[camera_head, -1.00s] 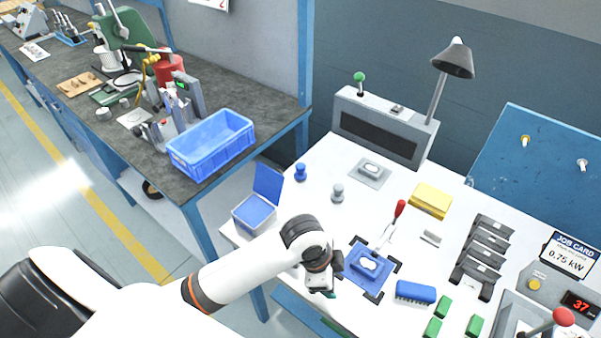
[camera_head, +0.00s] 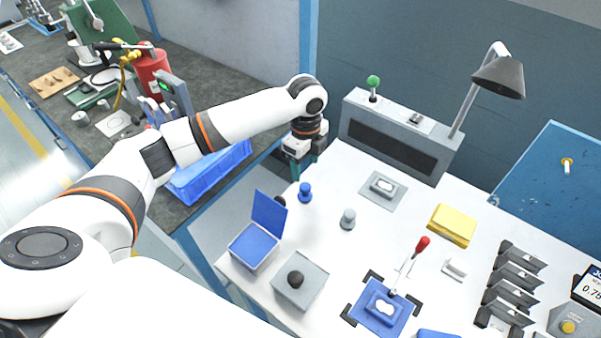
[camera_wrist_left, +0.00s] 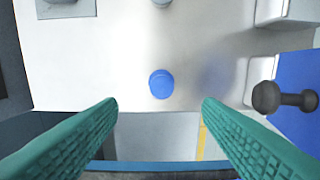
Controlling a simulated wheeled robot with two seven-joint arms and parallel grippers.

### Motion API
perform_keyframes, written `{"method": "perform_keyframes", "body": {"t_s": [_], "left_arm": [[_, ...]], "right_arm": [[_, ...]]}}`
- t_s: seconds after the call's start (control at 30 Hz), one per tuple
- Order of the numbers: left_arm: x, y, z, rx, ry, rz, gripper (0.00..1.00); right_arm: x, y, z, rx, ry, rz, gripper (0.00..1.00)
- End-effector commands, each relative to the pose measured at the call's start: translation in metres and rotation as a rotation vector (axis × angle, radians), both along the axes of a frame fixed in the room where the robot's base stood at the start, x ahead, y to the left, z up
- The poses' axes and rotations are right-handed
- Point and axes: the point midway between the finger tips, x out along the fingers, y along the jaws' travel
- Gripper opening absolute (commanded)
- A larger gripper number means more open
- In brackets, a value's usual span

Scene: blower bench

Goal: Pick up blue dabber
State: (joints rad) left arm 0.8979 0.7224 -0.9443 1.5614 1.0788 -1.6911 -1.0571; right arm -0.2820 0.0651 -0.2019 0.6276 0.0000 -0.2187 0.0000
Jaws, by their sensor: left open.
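The blue dabber (camera_head: 305,193) stands upright on the white table near its back left edge. In the left wrist view the blue dabber (camera_wrist_left: 161,84) shows from above as a round blue top, ahead of the fingertips and between their lines. My left gripper (camera_head: 298,172) is open and empty, above and behind the dabber near the table's back left corner. Its two green ridged fingers (camera_wrist_left: 160,106) are spread wide in the left wrist view and do not touch the dabber. My right gripper is not in view.
A grey dabber (camera_head: 348,219) stands to the right of the blue one. An open blue-lidded box (camera_head: 254,247) and a grey block with a dark knob (camera_head: 299,284) are in front. A blue crate (camera_head: 205,178) lies behind my arm. A grey console (camera_head: 390,141) stands at the back.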

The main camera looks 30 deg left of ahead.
Motion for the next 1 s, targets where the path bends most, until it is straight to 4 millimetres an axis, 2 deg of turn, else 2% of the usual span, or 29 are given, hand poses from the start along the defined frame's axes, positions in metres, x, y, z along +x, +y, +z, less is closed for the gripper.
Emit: {"method": "perform_keyframes", "body": {"t_s": [0.1, 0.17, 0.33, 0.47, 0.57, 0.8, 1.0], "left_arm": [[0.0, 0.0, -0.011, 0.001, 0.006, -0.002, 0.6], [-0.001, 0.0, -0.022, 0.0, 0.006, -0.004, 0.6], [-0.001, 0.0, -0.051, 0.001, 0.005, -0.001, 0.6], [0.0, 0.0, -0.063, -0.001, 0.001, -0.002, 0.6], [0.0, 0.0, -0.069, 0.0, 0.003, -0.002, 0.6], [0.002, 0.002, -0.103, 0.0, 0.004, -0.001, 0.6], [0.002, 0.002, -0.119, 0.0, 0.002, -0.003, 0.6]], "right_arm": [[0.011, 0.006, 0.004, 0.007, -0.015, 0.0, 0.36], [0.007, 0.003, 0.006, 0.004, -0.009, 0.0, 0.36], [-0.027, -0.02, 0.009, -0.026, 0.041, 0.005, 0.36], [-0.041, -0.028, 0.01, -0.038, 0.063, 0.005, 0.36], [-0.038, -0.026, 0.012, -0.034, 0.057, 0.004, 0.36], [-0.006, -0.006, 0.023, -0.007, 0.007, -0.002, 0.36], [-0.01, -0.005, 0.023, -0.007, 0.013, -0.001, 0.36]]}}
